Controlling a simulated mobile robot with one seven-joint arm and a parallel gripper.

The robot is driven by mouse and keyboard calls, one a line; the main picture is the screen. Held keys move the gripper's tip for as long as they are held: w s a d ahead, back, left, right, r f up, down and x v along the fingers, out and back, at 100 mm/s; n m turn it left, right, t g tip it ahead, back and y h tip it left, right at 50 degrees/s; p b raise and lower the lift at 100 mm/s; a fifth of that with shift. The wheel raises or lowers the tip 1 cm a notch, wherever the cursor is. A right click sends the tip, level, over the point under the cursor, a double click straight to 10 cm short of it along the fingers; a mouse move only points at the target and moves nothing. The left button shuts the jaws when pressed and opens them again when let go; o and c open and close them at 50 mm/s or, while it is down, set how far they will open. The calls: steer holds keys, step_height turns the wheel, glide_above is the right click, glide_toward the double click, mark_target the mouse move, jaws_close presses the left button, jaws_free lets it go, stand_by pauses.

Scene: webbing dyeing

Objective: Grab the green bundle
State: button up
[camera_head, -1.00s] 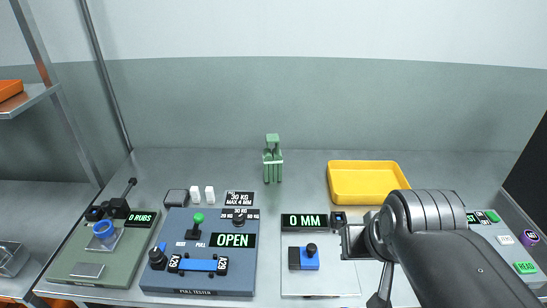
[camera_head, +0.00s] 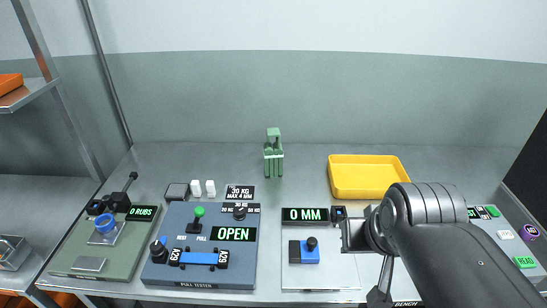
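The green bundle (camera_head: 273,157) stands upright at the back middle of the grey bench, with a narrower loop at its top. My gripper (camera_head: 347,234) is at the right of the bench, in front of the yellow tray and to the right of and nearer than the bundle. It is apart from the bundle. Its fingers are small and partly hidden by my arm, so I cannot tell whether they are open or shut.
A yellow tray (camera_head: 365,194) lies behind my gripper. A blue-grey pull tester (camera_head: 205,277) reading OPEN and a green device (camera_head: 68,262) stand at left. A white plate (camera_head: 322,284) with a blue block (camera_head: 309,256) is at front middle. Bench around the bundle is clear.

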steer(key=o, duration=1.2)
steer(key=shift+c, duration=0.2)
steer(key=shift+w, duration=0.1)
steer(key=w+a+r, duration=0.2)
steer(key=w+r, duration=0.3)
steer(key=w, duration=0.6)
steer(key=n+g, duration=0.1)
steer(key=n, duration=0.1)
glide_above(273, 146)
steer(key=s, duration=0.5)
steer(key=shift+y, duration=0.3)
steer(key=f, duration=0.8)
steer(key=shift+w+d+f, duration=0.1)
steer(key=shift+w+f, duration=0.1)
steer(key=shift+w, duration=0.05)
steer(key=x, duration=0.9)
steer(key=shift+w+d+f, duration=0.1)
steer(key=shift+d+f, duration=0.1)
steer(key=shift+f, duration=0.2)
